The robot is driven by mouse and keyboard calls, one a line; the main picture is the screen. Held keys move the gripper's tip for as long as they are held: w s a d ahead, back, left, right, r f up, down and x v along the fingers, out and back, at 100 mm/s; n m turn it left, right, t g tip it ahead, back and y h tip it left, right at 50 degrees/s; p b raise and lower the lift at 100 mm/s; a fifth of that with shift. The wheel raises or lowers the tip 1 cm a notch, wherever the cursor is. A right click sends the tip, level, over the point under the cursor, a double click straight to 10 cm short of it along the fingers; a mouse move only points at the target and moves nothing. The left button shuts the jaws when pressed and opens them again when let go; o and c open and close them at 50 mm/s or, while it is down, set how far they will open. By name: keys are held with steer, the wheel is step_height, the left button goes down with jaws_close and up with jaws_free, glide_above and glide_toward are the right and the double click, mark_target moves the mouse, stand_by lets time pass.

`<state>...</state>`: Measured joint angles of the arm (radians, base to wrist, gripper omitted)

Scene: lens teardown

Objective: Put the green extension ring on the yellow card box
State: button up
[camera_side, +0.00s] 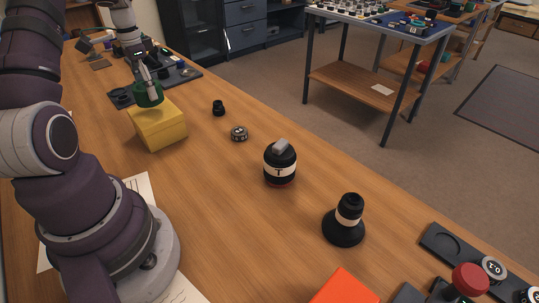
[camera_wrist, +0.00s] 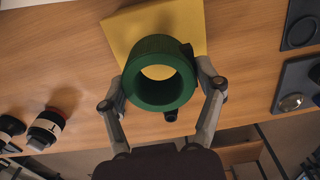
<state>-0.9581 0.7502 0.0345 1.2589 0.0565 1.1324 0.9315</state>
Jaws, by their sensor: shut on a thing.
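The green extension ring (camera_side: 152,95) is a short, wide, dark green tube. My gripper (camera_side: 149,84) is shut on it, with a finger on either side of it in the wrist view (camera_wrist: 163,80). The ring (camera_wrist: 158,100) shows its open bore toward the wrist camera. The yellow card box (camera_side: 160,132) stands on the table under the ring in the side view. In the wrist view the box (camera_wrist: 125,32) lies behind the ring, which overlaps its near edge. I cannot tell whether the ring touches the box top.
A small black cylinder (camera_side: 218,108) and a grey ring-like part (camera_side: 239,134) stand right of the box. A banded black lens part (camera_side: 280,166) and a flared black part (camera_side: 345,222) stand nearer. A dark tray (camera_side: 182,76) lies behind. An orange block (camera_side: 343,289) is in front.

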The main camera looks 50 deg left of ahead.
steer(key=shift+f, duration=1.2)
steer(key=o, duration=1.2)
steer(key=shift+f, duration=0.15)
step_height(320, 180, up, 12)
steer(key=shift+r, duration=0.1)
steer(key=w+d+r+t, duration=0.1)
steer(key=w+d+r, duration=0.3)
steer(key=d, duration=0.5)
steer(key=s+d+f+t, duration=0.1)
steer(key=s+d, duration=0.1)
steer(key=d, duration=0.4)
steer(key=s+d+f+t, duration=0.1)
steer(key=s+d+t, duration=0.1)
steer(key=d, duration=0.4)
steer(key=s+d+f+t, duration=0.1)
steer(key=s+d, duration=0.1)
steer(key=d, duration=0.4)
steer(key=shift+f+t, duration=0.2)
steer(key=shift+t, duration=0.1)
